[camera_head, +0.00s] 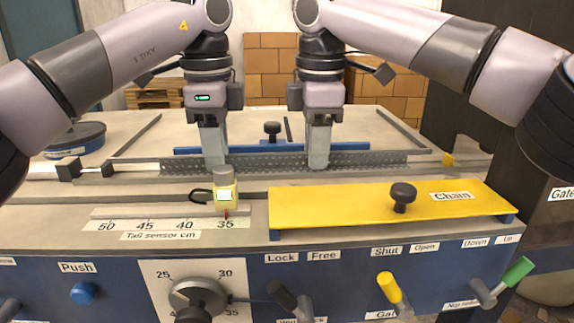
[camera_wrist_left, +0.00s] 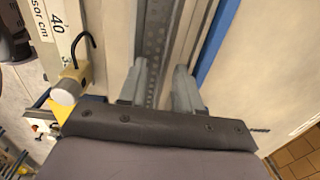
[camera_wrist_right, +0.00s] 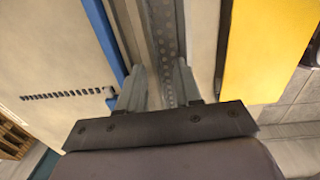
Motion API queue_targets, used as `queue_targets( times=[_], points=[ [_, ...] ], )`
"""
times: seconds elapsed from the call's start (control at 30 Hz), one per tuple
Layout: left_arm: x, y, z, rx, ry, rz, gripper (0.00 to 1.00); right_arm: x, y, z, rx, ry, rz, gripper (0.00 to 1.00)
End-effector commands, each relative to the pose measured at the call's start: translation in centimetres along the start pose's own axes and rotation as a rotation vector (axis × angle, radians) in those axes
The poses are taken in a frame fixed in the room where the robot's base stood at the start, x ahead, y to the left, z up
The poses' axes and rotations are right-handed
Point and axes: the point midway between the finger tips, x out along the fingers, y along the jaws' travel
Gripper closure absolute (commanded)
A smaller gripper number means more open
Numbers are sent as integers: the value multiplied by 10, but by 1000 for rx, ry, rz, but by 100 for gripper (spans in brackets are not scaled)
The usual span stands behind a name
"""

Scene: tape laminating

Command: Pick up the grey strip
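The grey strip (camera_head: 268,161) is long and dotted with holes, and it lies lengthwise in a channel across the machine table. My left gripper (camera_head: 214,165) points down over its left part. In the left wrist view the strip (camera_wrist_left: 154,45) runs between its two parted fingers (camera_wrist_left: 160,70). My right gripper (camera_head: 319,164) points down over the strip's right part. In the right wrist view the strip (camera_wrist_right: 168,45) runs between its parted fingers (camera_wrist_right: 160,68). Neither gripper visibly clamps the strip. The exact fingertip height is hard to tell.
A yellow cover (camera_head: 330,205) marked Chain lies in front at the right. A yellow sensor (camera_head: 225,190) stands by a scale (camera_head: 165,224) in front of my left gripper. Blue bars (camera_head: 350,146) lie behind the strip. A front panel (camera_head: 240,262) carries knobs and levers.

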Motion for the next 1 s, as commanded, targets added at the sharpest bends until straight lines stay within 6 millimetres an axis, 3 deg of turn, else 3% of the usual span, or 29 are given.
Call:
queue_targets(
  times=[0.03, 0.07, 0.13, 0.17, 0.67, 1.0],
  points=[
    [0, 0, 0, 0, 0, 0, 67, 0, 0, 0, 0, 0, 0, 66],
    [0, 0, 0, 0, 0, 0, 73, 0, 0, 0, 0, 0, 0, 72],
    [0, 0, 0, 0, 0, 0, 96, 0, 0, 0, 0, 0, 0, 95],
    [0, 0, 0, 0, 0, 0, 100, 0, 0, 0, 0, 0, 0, 100],
    [-4, 0, 0, 0, -1, 0, 100, -4, 0, 0, -2, 0, 0, 100],
    [-32, -1, 0, 1, -1, 0, 100, -31, 2, 0, -2, -1, 0, 100]
  ],
)
